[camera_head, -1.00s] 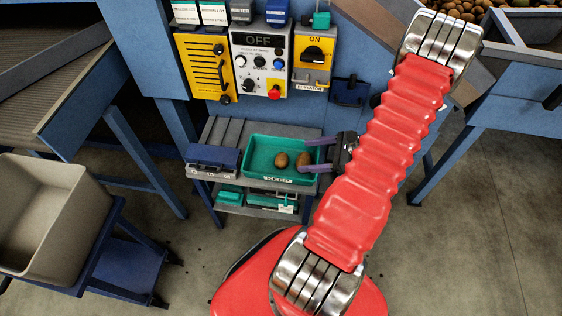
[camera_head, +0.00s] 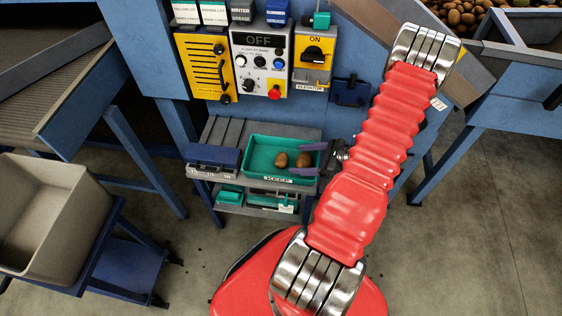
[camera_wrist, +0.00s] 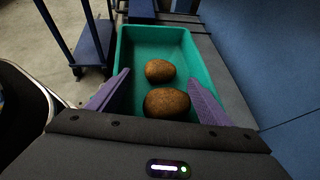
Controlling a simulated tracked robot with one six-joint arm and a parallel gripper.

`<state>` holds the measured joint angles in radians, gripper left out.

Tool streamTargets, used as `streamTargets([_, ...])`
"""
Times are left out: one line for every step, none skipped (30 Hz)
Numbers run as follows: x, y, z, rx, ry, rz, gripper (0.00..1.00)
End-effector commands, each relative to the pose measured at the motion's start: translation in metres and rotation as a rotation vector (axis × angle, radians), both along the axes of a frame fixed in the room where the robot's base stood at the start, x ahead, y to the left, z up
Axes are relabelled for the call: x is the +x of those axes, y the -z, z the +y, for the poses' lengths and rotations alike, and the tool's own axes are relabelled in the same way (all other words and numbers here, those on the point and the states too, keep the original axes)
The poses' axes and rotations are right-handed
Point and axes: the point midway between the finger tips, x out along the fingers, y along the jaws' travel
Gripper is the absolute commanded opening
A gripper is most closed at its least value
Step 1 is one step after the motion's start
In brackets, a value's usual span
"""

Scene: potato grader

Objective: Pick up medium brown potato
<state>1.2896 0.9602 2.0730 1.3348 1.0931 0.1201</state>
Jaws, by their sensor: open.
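Two brown potatoes lie side by side in the green tray (camera_head: 256,148) labelled KEEP: a left one (camera_head: 281,160) and a right one (camera_head: 304,160). In the wrist view the far potato (camera_wrist: 160,70) and the near, larger-looking potato (camera_wrist: 167,103) lie near the middle of the tray (camera_wrist: 135,48). I cannot tell for sure which is the medium one. My gripper (camera_head: 297,159) is open at the tray's right end, its purple fingers spread. In the wrist view my gripper (camera_wrist: 159,76) has one finger on each side of the near potato, with gaps on both sides.
A dark blue box (camera_head: 212,156) stands left of the tray on the grey stand. The control panel (camera_head: 262,62) with knobs and a red button is behind. A grey bin (camera_head: 45,215) stands at left. The tray's left half is bare.

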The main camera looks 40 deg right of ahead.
Motion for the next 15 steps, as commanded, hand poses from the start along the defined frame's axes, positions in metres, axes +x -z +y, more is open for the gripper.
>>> streamTargets([0.007, 0.005, 0.005, 0.002, -0.004, 0.001, 0.73])
streamTargets([0.01, 0.007, 0.006, 0.002, -0.004, 0.001, 0.73])
streamTargets([0.014, 0.009, 0.008, 0.003, -0.002, 0.0, 0.73])
streamTargets([0.017, 0.011, 0.01, 0.002, -0.004, 0.0, 0.73])
streamTargets([0.02, 0.012, 0.011, 0.002, -0.003, 0.0, 0.73])
streamTargets([0.023, 0.014, 0.012, 0.002, -0.001, 0.0, 0.73])
streamTargets([0.024, 0.015, 0.013, 0.001, -0.001, -0.001, 0.73])
streamTargets([0.025, 0.016, 0.013, 0.0, -0.001, 0.0, 0.73])
streamTargets([0.026, 0.016, 0.014, 0.0, -0.001, 0.0, 0.73])
streamTargets([0.027, 0.016, 0.014, 0.0, -0.001, 0.0, 0.73])
streamTargets([0.027, 0.016, 0.014, 0.0, 0.0, 0.0, 0.73])
streamTargets([0.027, 0.016, 0.013, 0.0, 0.0, 0.0, 0.73])
streamTargets([0.027, 0.016, 0.013, 0.0, 0.0, 0.0, 0.73])
streamTargets([0.026, 0.016, 0.013, 0.0, 0.0, 0.0, 0.73])
streamTargets([0.026, 0.016, 0.013, 0.0, 0.0, 0.0, 0.73])
